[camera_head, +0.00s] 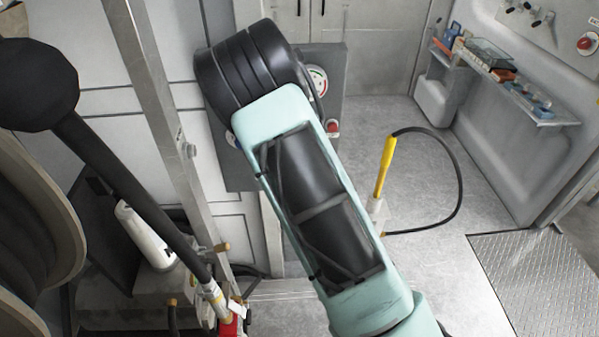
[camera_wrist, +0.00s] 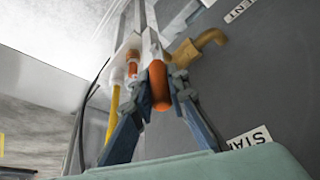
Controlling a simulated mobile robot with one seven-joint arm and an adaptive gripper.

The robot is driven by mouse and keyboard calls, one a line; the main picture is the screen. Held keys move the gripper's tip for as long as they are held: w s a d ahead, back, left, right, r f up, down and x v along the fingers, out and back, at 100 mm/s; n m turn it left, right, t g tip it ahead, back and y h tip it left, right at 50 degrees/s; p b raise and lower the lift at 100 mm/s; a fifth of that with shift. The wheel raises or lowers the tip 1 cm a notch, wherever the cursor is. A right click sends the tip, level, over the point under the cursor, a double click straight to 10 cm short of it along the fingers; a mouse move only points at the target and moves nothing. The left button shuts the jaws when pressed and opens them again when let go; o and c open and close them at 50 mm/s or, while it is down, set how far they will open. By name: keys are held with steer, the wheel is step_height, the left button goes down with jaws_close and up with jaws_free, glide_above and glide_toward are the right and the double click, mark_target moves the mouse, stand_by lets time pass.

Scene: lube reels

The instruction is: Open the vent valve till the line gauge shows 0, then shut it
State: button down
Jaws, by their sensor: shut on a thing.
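In the wrist view, my gripper (camera_wrist: 160,100) has its two blue fingers closed on an orange-red handle (camera_wrist: 159,82), which appears to be the vent valve's. A brass outlet (camera_wrist: 208,40) sticks out beside it. A label ending in "ENT" (camera_wrist: 240,10) is on the dark panel (camera_wrist: 245,85). In the head view, my arm covers the gripper and the valve. A round gauge (camera_head: 318,79) with a white face and coloured marks shows partly past my arm; its reading is too small to tell.
A red knob (camera_head: 333,127) sits below the gauge on the grey panel (camera_head: 331,58). A yellow-handled tool (camera_head: 385,165) with a looping black hose (camera_head: 461,185) stands right of my arm. A metal post (camera_head: 165,125) and large reel (camera_head: 35,200) crowd the left.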

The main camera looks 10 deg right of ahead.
steer(key=shift+a, duration=0.1)
stand_by(0.6)
steer(key=c, duration=1.9)
jaws_free()
steer(key=v, duration=1.2)
steer(key=shift+a, duration=0.2)
steer(key=shift+s+d+f, duration=0.1)
